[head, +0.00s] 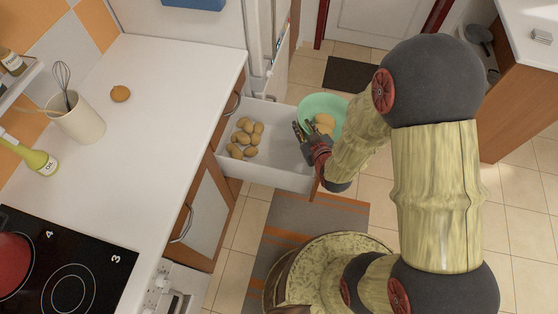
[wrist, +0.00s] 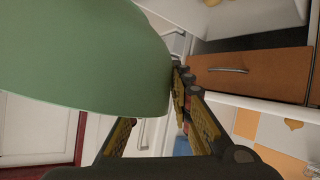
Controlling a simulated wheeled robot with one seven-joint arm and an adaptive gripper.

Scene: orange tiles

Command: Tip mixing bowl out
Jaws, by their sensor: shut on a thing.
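The green mixing bowl (head: 318,101) is at the right side of the open drawer in the head view, with a tan potato-like item (head: 324,122) showing inside it. Its outer wall (wrist: 85,60) fills the upper left of the wrist view. My gripper (head: 303,131) is shut on the bowl's rim at its near left side. In the wrist view the fingers (wrist: 178,88) meet the bowl's edge. My arm hides part of the bowl in the head view.
The white open drawer (head: 285,178) holds several potatoes (head: 246,136) on its left side; its right part is bare. The countertop (head: 165,105) carries one round tan item (head: 120,93), a utensil holder (head: 78,119) and an oil bottle (head: 36,160). A dark mat (head: 350,75) lies behind.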

